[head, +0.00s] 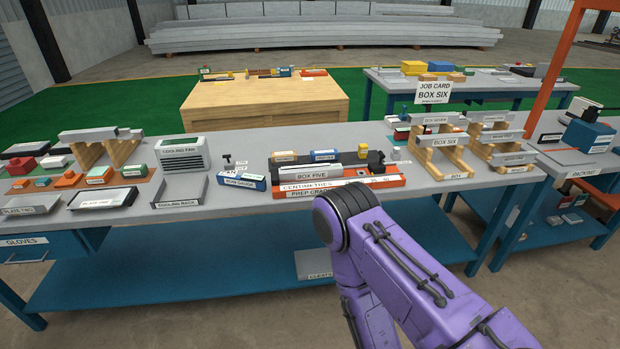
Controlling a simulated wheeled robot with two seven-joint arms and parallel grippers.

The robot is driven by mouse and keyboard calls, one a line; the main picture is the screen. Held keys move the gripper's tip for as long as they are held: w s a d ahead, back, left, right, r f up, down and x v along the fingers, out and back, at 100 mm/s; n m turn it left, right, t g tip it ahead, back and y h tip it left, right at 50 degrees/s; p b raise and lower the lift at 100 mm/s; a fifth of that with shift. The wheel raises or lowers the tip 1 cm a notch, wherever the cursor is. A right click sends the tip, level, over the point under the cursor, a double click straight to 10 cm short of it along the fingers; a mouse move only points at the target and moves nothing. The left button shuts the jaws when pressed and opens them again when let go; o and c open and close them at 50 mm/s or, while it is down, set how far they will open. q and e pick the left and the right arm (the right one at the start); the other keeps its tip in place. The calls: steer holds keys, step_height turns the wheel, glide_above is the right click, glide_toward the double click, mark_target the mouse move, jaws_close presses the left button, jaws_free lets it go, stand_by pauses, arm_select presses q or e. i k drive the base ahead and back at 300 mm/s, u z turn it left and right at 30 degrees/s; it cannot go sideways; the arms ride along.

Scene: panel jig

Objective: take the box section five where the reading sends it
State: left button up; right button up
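The box section labelled BOX FIVE (345,171) is a grey bar lying across the middle of the bench. It sits at the orange prep cradle (390,184), behind a white strip marked CENTIMETRES (310,187). A bar labelled BOX SIX (444,142) rests on a wooden rack (452,160) at the right, near another labelled BOX SEVEN (436,120). A job card (433,92) behind the rack reads BOX SIX. A blue depth gauge (241,181) lies left of the cradle; no reading is legible. Neither gripper is in view; only my purple arm shows, in front of the bench.
A cooling fan (183,154) and cooling rack (180,194) stand left of the gauge. Plates, small coloured blocks and another wooden rack (122,150) fill the bench's left end. A second wooden rack (497,155) stands at the right. A packing table (575,165) adjoins farther right.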

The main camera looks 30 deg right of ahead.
mark_target(324, 170)
steer(key=z, duration=0.65)
steer(key=i, duration=0.6)
steer(key=z, duration=0.65)
